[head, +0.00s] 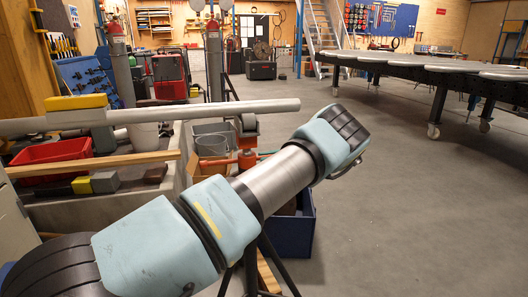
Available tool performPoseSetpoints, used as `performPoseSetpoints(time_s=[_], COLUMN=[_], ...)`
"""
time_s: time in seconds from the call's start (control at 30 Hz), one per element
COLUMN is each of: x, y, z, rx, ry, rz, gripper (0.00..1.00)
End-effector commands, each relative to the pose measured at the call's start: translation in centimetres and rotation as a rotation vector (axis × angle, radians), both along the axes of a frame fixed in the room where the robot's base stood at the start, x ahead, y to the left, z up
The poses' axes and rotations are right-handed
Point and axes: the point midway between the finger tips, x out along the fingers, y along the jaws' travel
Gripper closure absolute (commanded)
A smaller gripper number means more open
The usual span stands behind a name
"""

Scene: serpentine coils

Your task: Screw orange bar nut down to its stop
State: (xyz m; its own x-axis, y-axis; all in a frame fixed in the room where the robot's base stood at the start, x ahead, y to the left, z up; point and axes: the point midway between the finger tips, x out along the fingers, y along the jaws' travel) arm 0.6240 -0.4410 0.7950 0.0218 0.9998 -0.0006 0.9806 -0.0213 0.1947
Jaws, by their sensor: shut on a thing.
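The orange bar nut (245,160) sits on an upright stand near the middle of the head view, with orange bars reaching out sideways. Its lower part is hidden behind my arm, so I cannot tell how far it is from its stop. A grey roller head (247,125) stands above it, under the long grey pipe (190,113). Dark legs (278,265) of a stand show below my arm. My arm crosses from lower left to centre right, in front of the stand. My gripper cannot be made out, and whether it touches the nut is hidden.
A bench with a red bin (52,158) and a yellow block (76,102) on the pipe is at left. A blue bin (291,232) stands on the floor behind my arm. A long wheeled table (440,70) is at right. The floor at right is clear.

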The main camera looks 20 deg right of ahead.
Motion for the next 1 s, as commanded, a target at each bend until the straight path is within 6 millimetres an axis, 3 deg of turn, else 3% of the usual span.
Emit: performPoseSetpoints(time_s=[0.47,0.5,0.73,1.0], x=[-0.34,-0.34,-0.32,-0.32], y=[-0.06,-0.05,-0.08,-0.11], z=[0.0,0.0,0.0,0.0], rx=[0.001,0.001,0.001,0.001], ry=[0.0,0.0,0.0,0.0], rz=[0.014,0.014,0.011,0.01], gripper=[1.0,0.81,0.56,0.53])
